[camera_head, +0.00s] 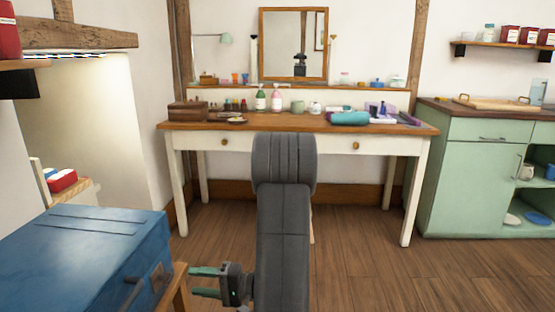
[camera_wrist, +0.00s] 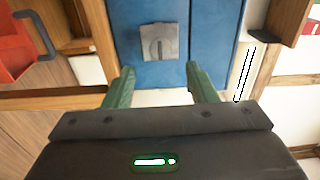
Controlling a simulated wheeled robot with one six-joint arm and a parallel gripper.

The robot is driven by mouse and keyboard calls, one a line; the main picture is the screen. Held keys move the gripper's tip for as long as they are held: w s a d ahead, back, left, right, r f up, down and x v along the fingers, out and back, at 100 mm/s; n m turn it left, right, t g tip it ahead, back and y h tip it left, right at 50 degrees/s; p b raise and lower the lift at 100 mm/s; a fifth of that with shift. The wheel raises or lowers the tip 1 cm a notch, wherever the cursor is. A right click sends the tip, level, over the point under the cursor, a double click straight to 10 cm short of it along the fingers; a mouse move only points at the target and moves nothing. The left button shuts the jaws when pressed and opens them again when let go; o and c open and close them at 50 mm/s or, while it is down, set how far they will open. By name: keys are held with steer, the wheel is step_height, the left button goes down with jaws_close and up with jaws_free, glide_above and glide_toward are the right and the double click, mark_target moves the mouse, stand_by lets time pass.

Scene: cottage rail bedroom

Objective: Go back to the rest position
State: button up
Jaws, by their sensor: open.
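My gripper (camera_head: 205,282) is at the lower left of the head view, beside the front of a blue chest (camera_head: 85,255). Its two green fingers are apart, with nothing between them. My gripper (camera_wrist: 155,85) also shows open and empty in the wrist view, with the blue chest (camera_wrist: 190,20) beyond it. A grey metal latch plate (camera_wrist: 158,42) on the chest shows just past the fingertips. My dark arm stands in the middle of the head view and hides part of the dressing table.
A cream dressing table (camera_head: 290,142) with bottles, jars and a mirror (camera_head: 293,42) stands ahead. A green cabinet (camera_head: 460,180) is at the right. The wooden floor (camera_head: 360,255) between them is clear. A wooden edge (camera_head: 176,288) runs close to my gripper.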

steer(key=d+p, duration=0.1)
steer(key=d, duration=0.6)
steer(key=b, duration=0.3)
glide_toward(170, 279)
steer(key=a, duration=0.7)
steer(key=shift+w+a, duration=0.3)
steer(key=shift+a, duration=0.1)
steer(key=shift+a+r, duration=0.1)
steer(key=shift+a, duration=0.2)
steer(key=m+p, duration=0.1)
steer(key=m, duration=0.1)
steer(key=m+p, duration=0.2)
steer(key=shift+d+r, duration=0.1)
steer(key=shift+r, duration=0.1)
steer(key=m+p, duration=0.4)
steer(key=p, duration=0.1)
steer(key=shift+m+p, duration=0.3)
steer(key=shift+p, duration=0.1)
steer(key=m+p, duration=0.5)
steer(key=p, duration=0.2)
steer(key=shift+m, duration=0.4)
steer(key=m+p, duration=0.3)
steer(key=shift+f, duration=0.2)
